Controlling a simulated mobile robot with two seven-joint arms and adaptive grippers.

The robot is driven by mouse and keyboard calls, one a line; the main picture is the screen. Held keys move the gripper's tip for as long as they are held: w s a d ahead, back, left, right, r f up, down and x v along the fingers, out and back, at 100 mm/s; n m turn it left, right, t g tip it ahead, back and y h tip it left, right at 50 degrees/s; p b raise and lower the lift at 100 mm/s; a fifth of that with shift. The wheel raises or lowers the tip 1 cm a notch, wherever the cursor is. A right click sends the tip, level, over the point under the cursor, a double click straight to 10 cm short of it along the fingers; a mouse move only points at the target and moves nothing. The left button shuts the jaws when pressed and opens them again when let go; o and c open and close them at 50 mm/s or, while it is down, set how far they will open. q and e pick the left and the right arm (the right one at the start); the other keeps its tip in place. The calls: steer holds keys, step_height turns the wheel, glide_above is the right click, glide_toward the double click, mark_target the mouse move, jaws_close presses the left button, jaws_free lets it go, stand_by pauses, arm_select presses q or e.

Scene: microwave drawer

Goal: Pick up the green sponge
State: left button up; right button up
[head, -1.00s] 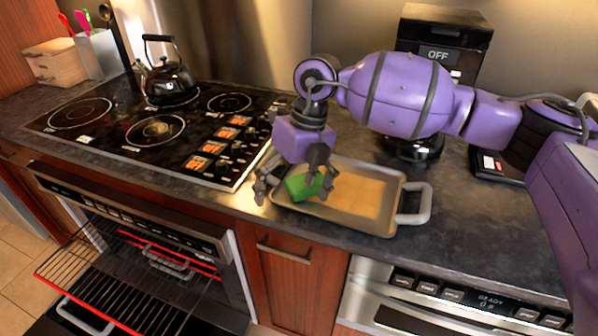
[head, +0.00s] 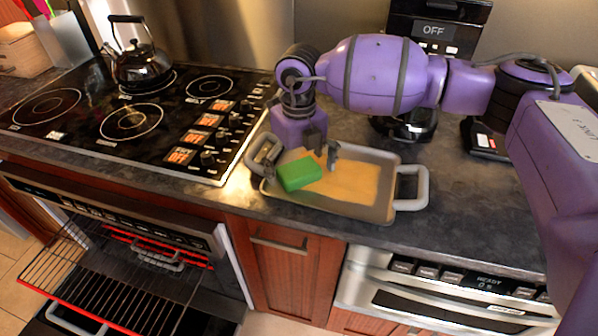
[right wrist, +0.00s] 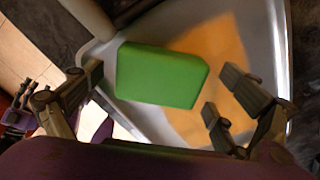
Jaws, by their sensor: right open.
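The green sponge (head: 299,174) is a bright block at the left end of a metal tray (head: 378,205) on the counter. My right gripper (head: 299,156) is open and empty, just behind and above the sponge in the head view. In the right wrist view the sponge (right wrist: 162,75) shows between the spread fingers of the right gripper (right wrist: 158,92), with a gap on each side. A dark jointed piece at that view's left edge looks like my left gripper (right wrist: 20,110); its jaw state is unclear. The left gripper is absent from the head view.
The tray has a tan bottom and a raised rim, with a grey handle (head: 412,188) at right. A stovetop (head: 130,120) with a black kettle (head: 140,65) is at left. Below it, an oven (head: 120,225) has its rack out. Counter right of the tray is mostly clear.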

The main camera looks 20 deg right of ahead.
mark_target(299, 169)
steer(key=shift+c, duration=0.7)
arm_select(q)
steer(key=shift+w+r, duration=0.2)
steer(key=shift+w, duration=0.1)
arm_select(e)
steer(key=c, duration=0.9)
steer(key=shift+o, duration=0.2)
steer(key=shift+r, duration=0.55)
step_height(299, 169, up, 2)
steer(key=shift+r, duration=0.15)
arm_select(q)
steer(key=shift+d+f, duration=0.1)
steer(key=shift+f, duration=0.05)
arm_select(e)
steer(key=s+d+r, duration=0.1)
steer(key=s+r, duration=0.8)
steer(key=s, duration=0.5)
steer(key=shift+r, duration=0.25)
